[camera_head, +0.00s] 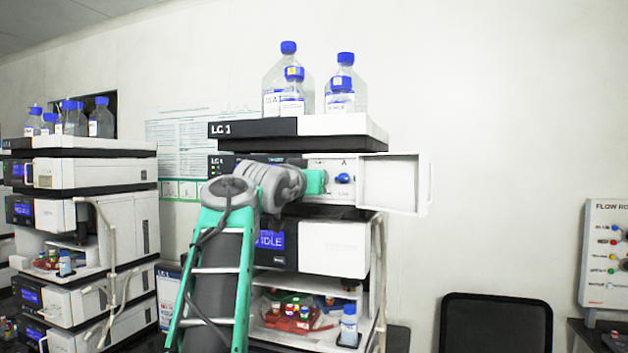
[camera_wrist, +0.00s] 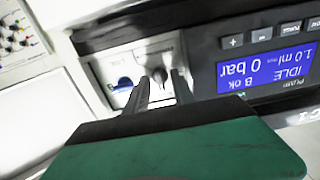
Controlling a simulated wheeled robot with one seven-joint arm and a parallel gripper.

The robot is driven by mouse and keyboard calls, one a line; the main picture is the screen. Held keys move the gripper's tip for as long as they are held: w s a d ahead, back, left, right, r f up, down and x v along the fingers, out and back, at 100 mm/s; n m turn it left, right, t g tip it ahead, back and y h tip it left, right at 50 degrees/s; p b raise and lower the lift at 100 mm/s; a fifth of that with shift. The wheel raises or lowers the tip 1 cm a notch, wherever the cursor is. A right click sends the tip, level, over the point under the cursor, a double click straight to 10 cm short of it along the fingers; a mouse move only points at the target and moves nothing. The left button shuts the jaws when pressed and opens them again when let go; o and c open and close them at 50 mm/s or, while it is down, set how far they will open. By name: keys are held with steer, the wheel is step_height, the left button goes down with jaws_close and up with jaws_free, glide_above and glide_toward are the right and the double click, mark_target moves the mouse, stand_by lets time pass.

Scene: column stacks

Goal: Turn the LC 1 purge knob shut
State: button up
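The LC 1 stack's pump module has its white front door (camera_head: 392,184) swung open to the right, baring a pale panel with knobs. A blue knob (camera_head: 343,178) sits on that panel and also shows in the wrist view (camera_wrist: 124,83). A grey knob (camera_wrist: 159,74) sits beside it; the purge lettering is not legible, so I cannot tell which is the purge knob. My gripper (camera_wrist: 161,79) is in front of the panel, its dark fingers apart on either side of the grey knob. Whether they touch it is unclear. In the head view my gripper hides the grey knob.
The pump display (camera_wrist: 263,73) reads IDLE, B ok, 0 bar. Blue-capped bottles (camera_head: 288,80) stand on top of the LC 1 stack. A second stack (camera_head: 85,173) is at left, a dark chair (camera_head: 496,325) at lower right. The open door stands close to the panel's right.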

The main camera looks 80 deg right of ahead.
steer(key=a+b, duration=0.2)
steer(key=a, duration=0.5)
steer(key=shift+w+a+b, duration=0.35)
steer(key=shift+a, duration=0.05)
